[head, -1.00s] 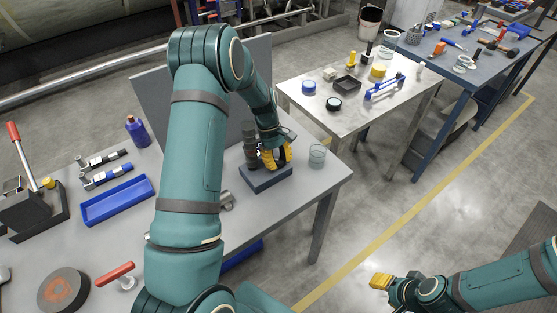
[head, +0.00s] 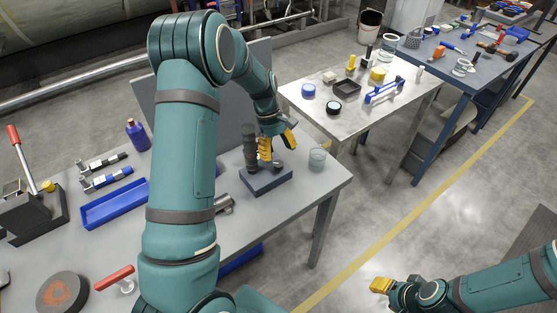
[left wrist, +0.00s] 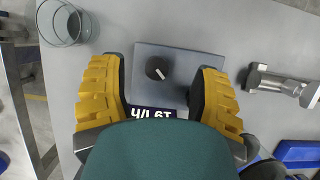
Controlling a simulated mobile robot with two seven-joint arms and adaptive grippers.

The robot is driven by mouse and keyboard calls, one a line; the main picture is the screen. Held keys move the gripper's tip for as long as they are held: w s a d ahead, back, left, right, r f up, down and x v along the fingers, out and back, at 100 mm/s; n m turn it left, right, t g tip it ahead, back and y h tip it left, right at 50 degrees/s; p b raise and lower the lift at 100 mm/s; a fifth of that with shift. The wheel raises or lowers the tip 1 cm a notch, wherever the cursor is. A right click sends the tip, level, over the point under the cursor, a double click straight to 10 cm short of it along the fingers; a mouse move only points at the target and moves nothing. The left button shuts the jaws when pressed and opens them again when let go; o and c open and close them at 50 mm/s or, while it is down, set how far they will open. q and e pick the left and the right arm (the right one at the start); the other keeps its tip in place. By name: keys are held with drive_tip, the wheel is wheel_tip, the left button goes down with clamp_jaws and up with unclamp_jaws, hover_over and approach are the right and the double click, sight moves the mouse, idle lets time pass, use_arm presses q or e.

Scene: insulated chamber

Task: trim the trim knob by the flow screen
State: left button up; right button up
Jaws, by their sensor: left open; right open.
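The trim knob (left wrist: 158,68) is a small black dial with a white pointer line, on top of a grey-blue box (left wrist: 180,55). The box (head: 268,182) stands near the right end of the grey bench. The flow screen (left wrist: 152,113) is a dark strip with white characters, upside down in the left wrist view and partly covered by my wrist, so I cannot read it surely. My left gripper (head: 278,146) is open above the box; in the wrist view its yellow fingers (left wrist: 163,68) lie either side of the knob, apart from it. My right gripper (head: 381,285) is open and empty over the floor.
A dark upright cylinder (head: 250,148) stands close beside my left fingers. A clear glass (head: 317,158) is right of the box, and a metal fitting (left wrist: 283,85) lies on its other side. A blue tray (head: 114,204) lies further left.

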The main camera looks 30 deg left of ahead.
sight(278, 164)
use_arm(q)
drive_tip(key=shift+r, duration=1.85)
drive_tip(key=shift+r, duration=0.1)
